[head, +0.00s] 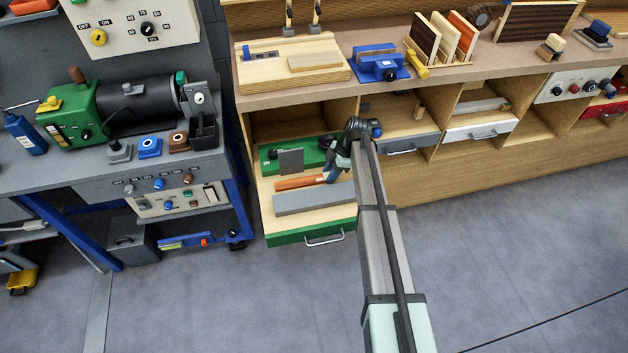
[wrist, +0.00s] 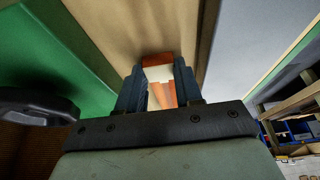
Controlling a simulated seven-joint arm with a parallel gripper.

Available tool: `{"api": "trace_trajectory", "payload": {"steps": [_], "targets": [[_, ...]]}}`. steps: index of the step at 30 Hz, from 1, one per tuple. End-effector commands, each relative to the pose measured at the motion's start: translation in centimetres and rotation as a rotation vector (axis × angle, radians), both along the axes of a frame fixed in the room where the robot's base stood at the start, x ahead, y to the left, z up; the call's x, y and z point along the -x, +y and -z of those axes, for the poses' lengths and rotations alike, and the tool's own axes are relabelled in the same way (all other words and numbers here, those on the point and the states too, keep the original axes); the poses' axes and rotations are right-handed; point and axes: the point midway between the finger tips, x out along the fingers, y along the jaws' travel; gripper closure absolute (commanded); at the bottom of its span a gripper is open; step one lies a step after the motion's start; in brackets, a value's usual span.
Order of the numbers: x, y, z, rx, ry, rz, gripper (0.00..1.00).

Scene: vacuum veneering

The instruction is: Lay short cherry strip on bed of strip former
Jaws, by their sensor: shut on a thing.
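The cherry strip (head: 300,183) is a reddish-orange bar in the pulled-out drawer with the green front (head: 285,240). My gripper (head: 334,176) reaches down into this drawer at the strip's right end. In the wrist view, my gripper (wrist: 160,92) is shut on the strip (wrist: 158,66), whose orange end shows beyond and between the dark fingers. Whether the strip is clear of the drawer floor cannot be told. A blue device with a grey top (head: 380,64) on the bench may be the strip former; I cannot tell for sure.
A long grey bar (head: 313,198) lies in front of the strip. A rack (head: 440,55) holds upright boards near the blue device.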

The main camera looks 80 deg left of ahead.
Motion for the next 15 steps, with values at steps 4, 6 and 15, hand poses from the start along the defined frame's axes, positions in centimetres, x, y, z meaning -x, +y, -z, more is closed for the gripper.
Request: {"api": "trace_trajectory", "payload": {"steps": [4,6,15], "targets": [[0.0,0.0,-0.01,0.0,0.0,0.0,1.0],[0.0,0.0,-0.01,0.0,0.0,0.0,1.0],[0.01,-0.01,-0.72,-0.001,0.0,0.0,1.0]]}}
